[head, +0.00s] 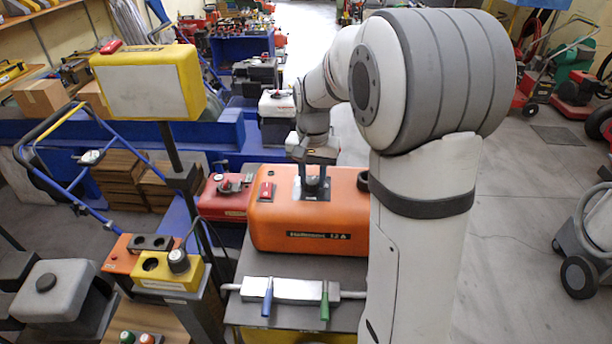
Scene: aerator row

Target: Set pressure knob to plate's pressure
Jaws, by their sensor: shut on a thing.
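An orange machine housing (275,222) stands in the middle of the head view. My gripper (313,188) points down at the housing's top and is shut on a dark knob there. The fingers largely hide the knob, so its pointer and scale cannot be read. A dark square base (300,196) shows around the fingers.
A red switch (266,192) sits left of my gripper on the housing. A red box (222,197) stands close on the left. In front are a silver valve block (288,290) with blue and green levers, and a yellow control box (168,274). Floor at right is fairly open.

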